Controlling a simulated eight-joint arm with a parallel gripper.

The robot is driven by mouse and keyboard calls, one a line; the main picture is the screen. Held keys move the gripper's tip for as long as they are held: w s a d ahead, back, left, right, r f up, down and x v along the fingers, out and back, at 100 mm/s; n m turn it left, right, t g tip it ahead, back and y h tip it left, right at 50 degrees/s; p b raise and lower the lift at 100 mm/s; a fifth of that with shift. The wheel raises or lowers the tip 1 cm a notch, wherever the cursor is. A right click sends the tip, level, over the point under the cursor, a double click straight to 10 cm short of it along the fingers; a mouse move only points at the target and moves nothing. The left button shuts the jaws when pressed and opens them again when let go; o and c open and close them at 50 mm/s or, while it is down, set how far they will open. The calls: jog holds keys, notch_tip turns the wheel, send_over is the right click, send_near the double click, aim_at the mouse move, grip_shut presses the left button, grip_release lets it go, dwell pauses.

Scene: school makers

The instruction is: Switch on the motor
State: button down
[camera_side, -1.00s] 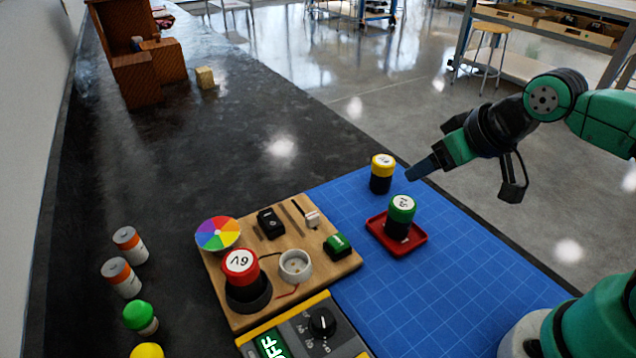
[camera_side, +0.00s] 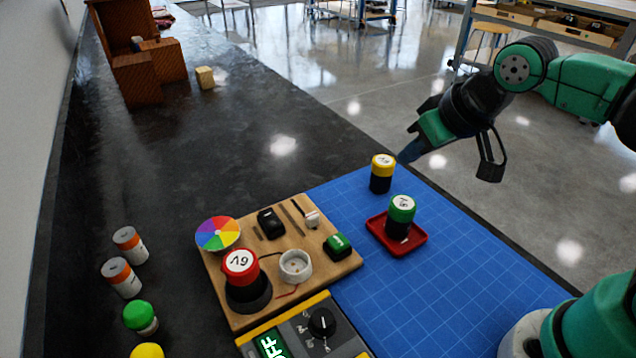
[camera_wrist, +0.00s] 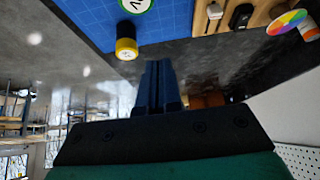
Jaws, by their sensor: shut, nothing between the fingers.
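A wooden motor board (camera_side: 222,283) lies on the dark bench. My gripper (camera_side: 404,158) is shut and empty, raised near the yellow-topped battery (camera_side: 383,169). In the wrist view the shut fingers (camera_wrist: 158,72) point beside the yellow-topped battery (camera_wrist: 126,47), with the board beyond.
A green-topped battery (camera_side: 402,214) stands on a red tray (camera_side: 418,243) on the blue mat (camera_side: 440,290). A meter reading OFF (camera_side: 300,335) lies in front of the board. Several batteries (camera_side: 128,246) line the left.

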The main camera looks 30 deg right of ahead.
aim_at(273, 211)
jog(key=w+a+r+g, duration=0.1)
jog(key=w+a, duration=0.2)
jog(key=a, duration=0.4)
jog(key=w+a+r+g, duration=0.1)
jog(key=w+a, duration=0.3)
jog(key=a, duration=0.4)
jog(key=shift+a, duration=0.2)
jog(key=x, duration=1.3)
jog(key=shift+w+d+f, duration=0.15)
jog(key=shift+f, duration=0.2)
jog(key=shift+f, duration=0.1)
